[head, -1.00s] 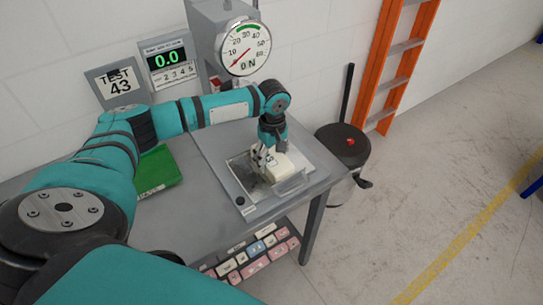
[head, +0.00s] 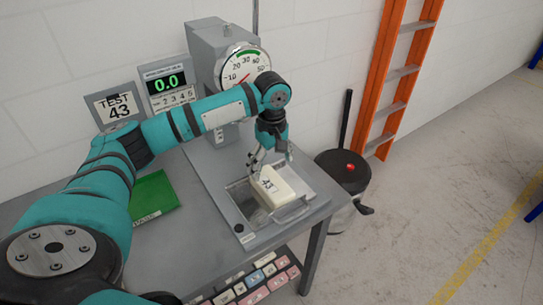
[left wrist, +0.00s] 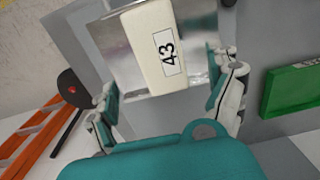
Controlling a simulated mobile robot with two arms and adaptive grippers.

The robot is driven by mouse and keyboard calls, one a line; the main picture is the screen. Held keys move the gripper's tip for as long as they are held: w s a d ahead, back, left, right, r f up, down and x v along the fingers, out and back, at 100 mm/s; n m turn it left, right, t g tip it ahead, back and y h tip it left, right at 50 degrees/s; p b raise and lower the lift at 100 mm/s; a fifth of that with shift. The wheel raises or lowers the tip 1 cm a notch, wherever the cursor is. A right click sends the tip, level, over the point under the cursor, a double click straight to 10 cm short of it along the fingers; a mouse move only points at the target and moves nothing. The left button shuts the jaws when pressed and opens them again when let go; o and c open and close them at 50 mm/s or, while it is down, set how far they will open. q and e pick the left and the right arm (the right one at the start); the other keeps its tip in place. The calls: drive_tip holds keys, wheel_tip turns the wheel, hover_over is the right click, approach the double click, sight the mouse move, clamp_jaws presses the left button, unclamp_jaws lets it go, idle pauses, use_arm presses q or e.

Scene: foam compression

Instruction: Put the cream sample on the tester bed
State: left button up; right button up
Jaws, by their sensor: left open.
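The cream sample (head: 280,188), a pale block with a "43" label, lies on the shiny tester bed (head: 244,196) of the grey machine. My left gripper (head: 270,160) is open just above the sample and apart from it. In the left wrist view the sample (left wrist: 158,48) shows between the spread fingers, with the bare metal of the bed (left wrist: 112,52) beside it. The sample's underside is hidden. My right gripper is not in view.
The dial gauge (head: 244,70) and its column stand behind my arm. A green mat (head: 152,196) lies on the table at left. A "TEST 43" sign (head: 116,106) and a display reading 0.0 (head: 166,88) stand behind. A black-lidded bin (head: 342,172) is at right.

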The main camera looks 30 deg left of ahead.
sight(272, 182)
use_arm(q)
wheel_tip(272, 182, up, 4)
drive_tip(key=shift+r+b, duration=0.15)
drive_tip(key=shift+b, duration=0.15)
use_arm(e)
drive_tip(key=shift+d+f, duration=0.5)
use_arm(q)
drive_tip(key=shift+c, duration=0.5)
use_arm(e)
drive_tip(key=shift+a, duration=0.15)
